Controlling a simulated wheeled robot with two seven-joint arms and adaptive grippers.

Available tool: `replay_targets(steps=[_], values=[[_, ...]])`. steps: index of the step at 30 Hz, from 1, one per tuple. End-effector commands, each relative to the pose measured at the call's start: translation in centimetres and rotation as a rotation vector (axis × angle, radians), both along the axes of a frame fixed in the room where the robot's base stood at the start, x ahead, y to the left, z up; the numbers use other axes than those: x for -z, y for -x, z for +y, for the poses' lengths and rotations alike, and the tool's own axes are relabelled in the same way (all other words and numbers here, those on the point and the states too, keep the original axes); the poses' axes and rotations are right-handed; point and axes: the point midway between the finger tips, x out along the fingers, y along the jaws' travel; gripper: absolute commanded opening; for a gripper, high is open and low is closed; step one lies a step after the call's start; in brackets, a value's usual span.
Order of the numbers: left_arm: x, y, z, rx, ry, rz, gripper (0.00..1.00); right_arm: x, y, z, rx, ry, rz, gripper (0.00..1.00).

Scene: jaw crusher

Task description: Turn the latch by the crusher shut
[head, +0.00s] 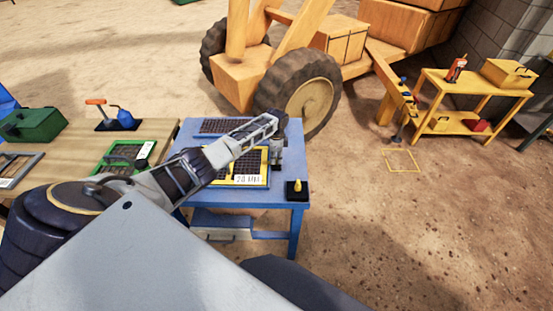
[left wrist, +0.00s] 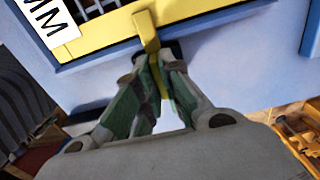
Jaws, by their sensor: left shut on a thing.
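My left gripper (head: 276,160) reaches over the blue table to the right edge of a yellow-framed screen (head: 238,186) with a white label. In the left wrist view the gripper (left wrist: 160,62) is shut on a yellow latch bar (left wrist: 146,28). The bar's free end lies across the edge of the yellow frame (left wrist: 98,40), as far as I can see. A dark base shows partly behind the fingers, which hide the latch's middle. In the head view the arm and gripper hide the latch. My right gripper is out of view.
The blue table (head: 288,170) also bears a black block with a yellow knob (head: 297,186) at its near right corner. A wooden bench (head: 60,150) stands left. A big wheel (head: 300,92) of the orange machine is just behind. A yellow shelf (head: 480,92) stands far right; open ground lies between.

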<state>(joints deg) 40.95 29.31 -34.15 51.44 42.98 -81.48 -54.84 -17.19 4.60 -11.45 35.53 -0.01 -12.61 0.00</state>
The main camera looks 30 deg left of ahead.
Motion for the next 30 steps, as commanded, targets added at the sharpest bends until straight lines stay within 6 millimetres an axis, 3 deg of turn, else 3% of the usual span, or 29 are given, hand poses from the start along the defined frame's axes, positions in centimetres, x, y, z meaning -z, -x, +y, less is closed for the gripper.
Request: replay_targets(steps=[1, 6, 20, 30], values=[[-0.2, -0.1, 0.0, 0.002, 0.0, -0.004, 0.11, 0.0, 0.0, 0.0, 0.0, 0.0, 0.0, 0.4], [-0.1, -0.1, 0.0, 0.001, 0.0, -0.002, 0.3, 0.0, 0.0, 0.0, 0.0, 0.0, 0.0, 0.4], [-0.4, -0.1, 0.0, 0.001, 0.0, -0.002, 0.3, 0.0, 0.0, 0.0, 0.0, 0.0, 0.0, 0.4], [-3.2, -0.1, 0.1, 0.0, -0.001, -0.003, 0.3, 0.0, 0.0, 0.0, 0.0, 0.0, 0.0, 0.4]])
